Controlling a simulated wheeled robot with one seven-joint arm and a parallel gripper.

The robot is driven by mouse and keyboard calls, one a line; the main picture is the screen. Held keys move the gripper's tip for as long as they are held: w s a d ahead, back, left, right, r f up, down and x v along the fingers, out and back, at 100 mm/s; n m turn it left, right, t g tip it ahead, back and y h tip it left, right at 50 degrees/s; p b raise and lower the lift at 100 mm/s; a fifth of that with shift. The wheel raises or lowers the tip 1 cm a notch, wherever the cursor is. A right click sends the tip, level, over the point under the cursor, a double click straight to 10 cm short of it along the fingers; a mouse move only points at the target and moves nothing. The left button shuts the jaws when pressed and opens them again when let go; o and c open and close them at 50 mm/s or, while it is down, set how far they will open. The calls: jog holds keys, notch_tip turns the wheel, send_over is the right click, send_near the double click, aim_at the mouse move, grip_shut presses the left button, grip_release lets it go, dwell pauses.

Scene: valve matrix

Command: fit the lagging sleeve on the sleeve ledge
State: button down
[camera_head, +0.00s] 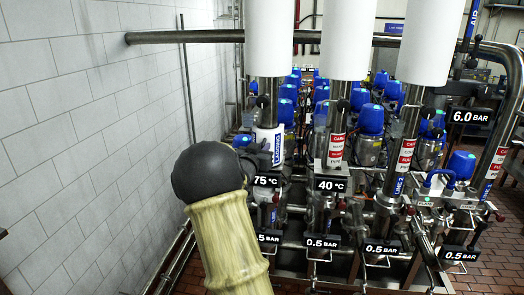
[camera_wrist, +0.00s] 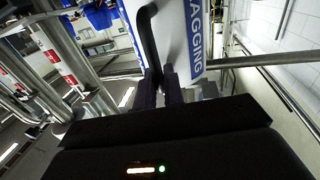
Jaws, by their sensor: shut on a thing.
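The lagging sleeve (camera_head: 266,146) is white with a blue band lettered LAGGING. In the head view it is upright at the left vertical pipe, just above the 75 °C plate (camera_head: 267,181); I cannot tell whether it is around the pipe or in front of it. In the wrist view the sleeve (camera_wrist: 196,40) fills the top middle, its dark handle (camera_wrist: 149,38) between my fingers. My gripper (camera_wrist: 161,88) is shut on that handle. The sleeve ledge is not clearly seen; the sleeve's lower end and any contact there are unclear.
My own yellow-covered arm hides part of the head view. A second pipe with a 40 °C plate (camera_head: 331,185) stands to the right. Blue-topped valves (camera_head: 370,119) crowd behind. A white tiled wall (camera_head: 95,120) bounds the left. A horizontal pipe (camera_head: 185,37) crosses above.

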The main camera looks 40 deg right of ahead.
jog(key=shift+w+d, duration=0.2)
jog(key=shift+d, duration=0.1)
jog(key=shift+f+b, duration=0.25)
jog(key=shift+b, duration=0.05)
dwell(0.6)
jog(key=c, duration=1.4)
grip_release()
jog(key=shift+c, duration=0.2)
jog(key=shift+a, duration=0.1)
jog(key=b+v, duration=0.6)
jog(key=v, duration=1.1)
jog(key=shift+s, duration=0.15)
